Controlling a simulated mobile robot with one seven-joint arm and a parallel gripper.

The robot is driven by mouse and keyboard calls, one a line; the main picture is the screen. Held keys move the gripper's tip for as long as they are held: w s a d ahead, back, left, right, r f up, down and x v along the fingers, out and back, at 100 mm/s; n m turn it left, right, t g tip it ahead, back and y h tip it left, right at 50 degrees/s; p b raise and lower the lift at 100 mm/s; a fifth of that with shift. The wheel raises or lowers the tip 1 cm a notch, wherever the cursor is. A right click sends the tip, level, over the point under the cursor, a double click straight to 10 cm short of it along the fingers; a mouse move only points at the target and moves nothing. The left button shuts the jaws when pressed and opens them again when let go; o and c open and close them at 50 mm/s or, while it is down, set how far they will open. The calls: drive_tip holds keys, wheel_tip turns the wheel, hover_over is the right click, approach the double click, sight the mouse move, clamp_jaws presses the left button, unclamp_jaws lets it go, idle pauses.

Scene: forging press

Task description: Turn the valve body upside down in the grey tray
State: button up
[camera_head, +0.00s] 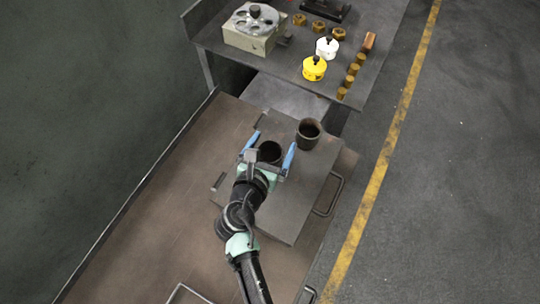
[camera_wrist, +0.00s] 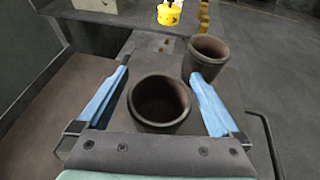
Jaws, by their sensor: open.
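Two dark, open-topped round cup-like bodies stand on the flat grey tray (camera_head: 295,205). I take these as the valve bodies, though no label shows. The near body (camera_head: 270,153) lies between the blue fingers of my gripper (camera_head: 272,141). The far body (camera_head: 308,134) stands beyond the right finger. In the wrist view, my gripper (camera_wrist: 160,72) is open, with one finger on each side of the near body (camera_wrist: 160,106) and gaps visible. Both bodies have their dark openings facing up. The far body (camera_wrist: 207,56) is behind the right fingertip. Their undersides are hidden.
The tray has side handles (camera_head: 330,196) and rests on a brown surface (camera_head: 150,215). Beyond is a grey table (camera_head: 375,75) with a yellow pot (camera_head: 314,69), a white pot (camera_head: 327,48), several brass pieces and a box with a disc (camera_head: 253,32).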

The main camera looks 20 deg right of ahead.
drive_tip(key=shift+w+d+f, duration=0.2)
drive_tip(key=shift+w+d, duration=0.15)
drive_tip(key=shift+r, duration=0.1)
clamp_jaws()
